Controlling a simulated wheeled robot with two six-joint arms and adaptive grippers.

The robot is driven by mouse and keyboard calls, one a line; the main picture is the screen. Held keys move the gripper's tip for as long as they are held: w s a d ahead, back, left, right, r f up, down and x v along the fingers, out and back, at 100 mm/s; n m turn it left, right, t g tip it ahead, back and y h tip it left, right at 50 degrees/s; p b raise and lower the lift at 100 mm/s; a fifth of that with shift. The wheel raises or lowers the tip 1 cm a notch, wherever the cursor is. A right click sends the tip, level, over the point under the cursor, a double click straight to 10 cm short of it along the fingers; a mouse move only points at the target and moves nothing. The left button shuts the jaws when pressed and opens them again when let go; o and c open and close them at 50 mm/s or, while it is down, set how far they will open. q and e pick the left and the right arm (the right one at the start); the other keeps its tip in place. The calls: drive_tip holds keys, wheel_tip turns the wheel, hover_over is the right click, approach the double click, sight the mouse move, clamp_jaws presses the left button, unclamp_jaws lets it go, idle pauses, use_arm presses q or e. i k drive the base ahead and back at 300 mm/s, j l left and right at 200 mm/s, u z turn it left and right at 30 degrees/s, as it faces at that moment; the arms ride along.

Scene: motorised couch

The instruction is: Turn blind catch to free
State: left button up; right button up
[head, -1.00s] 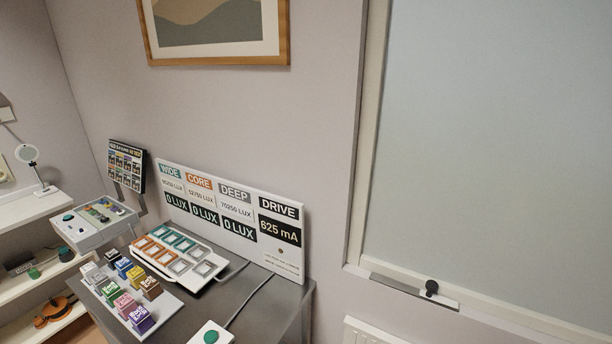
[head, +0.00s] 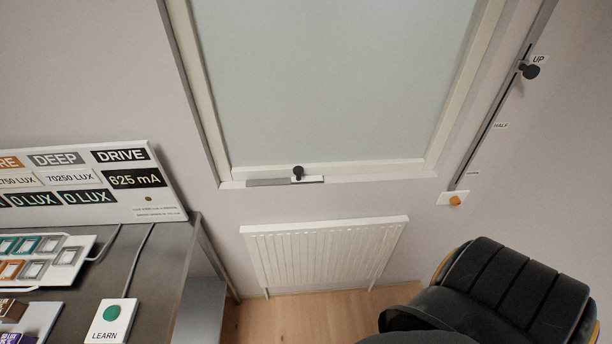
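An orange knob (head: 455,200) sits on a small white plate at the foot of a rail (head: 497,112) on the wall, right of the window. It looks like the blind catch, but its setting cannot be read. A black knob (head: 530,70) is on the rail near its top, beside the label UP (head: 540,59). A label HALF (head: 500,126) is lower down; the lowest label is too small to read. Another black knob (head: 298,172) stands on a small strip at the window's bottom edge. Neither of my grippers is in view.
A white radiator (head: 325,252) hangs below the window. A black padded couch (head: 505,295) fills the lower right, below the orange knob. A grey table (head: 165,262) with a display board (head: 75,185) and a green LEARN button (head: 113,313) stands at left. Some wooden floor (head: 285,320) is bare.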

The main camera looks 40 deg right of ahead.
sight(455, 201)
drive_tip(key=i+l, duration=0.35)
drive_tip(key=z, duration=2.55)
